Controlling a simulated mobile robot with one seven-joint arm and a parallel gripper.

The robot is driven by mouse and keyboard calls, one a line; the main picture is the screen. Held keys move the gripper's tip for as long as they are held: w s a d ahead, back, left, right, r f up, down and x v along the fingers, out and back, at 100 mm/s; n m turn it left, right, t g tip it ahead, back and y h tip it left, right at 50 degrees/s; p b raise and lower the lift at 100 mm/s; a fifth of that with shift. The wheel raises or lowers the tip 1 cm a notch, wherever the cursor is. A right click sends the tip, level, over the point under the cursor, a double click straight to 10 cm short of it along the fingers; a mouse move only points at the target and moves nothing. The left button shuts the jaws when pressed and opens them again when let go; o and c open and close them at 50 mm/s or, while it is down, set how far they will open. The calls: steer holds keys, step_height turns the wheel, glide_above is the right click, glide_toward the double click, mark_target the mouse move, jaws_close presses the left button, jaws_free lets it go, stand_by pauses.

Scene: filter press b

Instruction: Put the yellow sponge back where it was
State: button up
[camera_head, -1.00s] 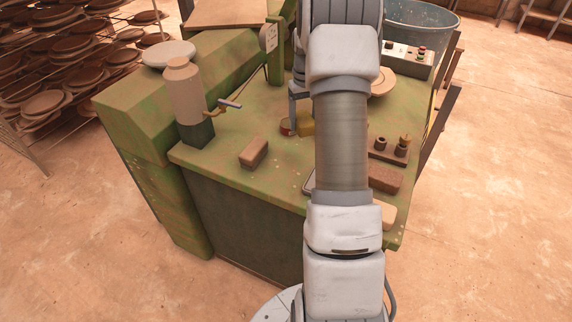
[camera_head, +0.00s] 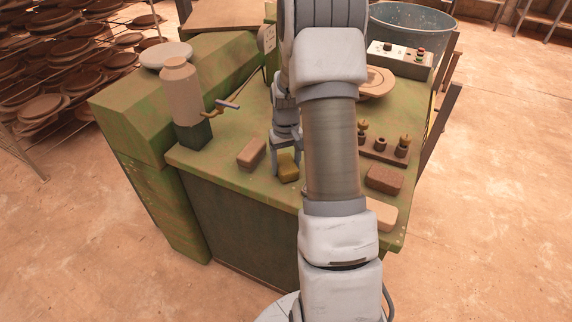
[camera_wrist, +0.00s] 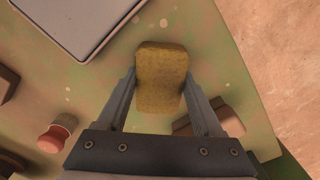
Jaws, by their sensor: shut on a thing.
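The yellow sponge (camera_head: 288,168) is held between the fingers of my gripper (camera_head: 285,148), near the front part of the green bench top (camera_head: 226,155). In the wrist view the sponge (camera_wrist: 161,72) sits between the two finger ends, its broad face toward the camera. My gripper is shut on it. I cannot tell whether the sponge touches the bench or hangs just above it. A tan block (camera_head: 251,153) lies just left of the sponge, apart from it in the head view.
A grey flat tray (camera_wrist: 85,18) and a red-topped round thing (camera_wrist: 52,139) show in the wrist view. A brown block (camera_head: 384,178), a pale block (camera_head: 380,213) and a peg rack (camera_head: 383,150) stand right of my arm. A bottle-like cylinder (camera_head: 181,92) stands left.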

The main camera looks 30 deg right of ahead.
steer(key=o, duration=1.2)
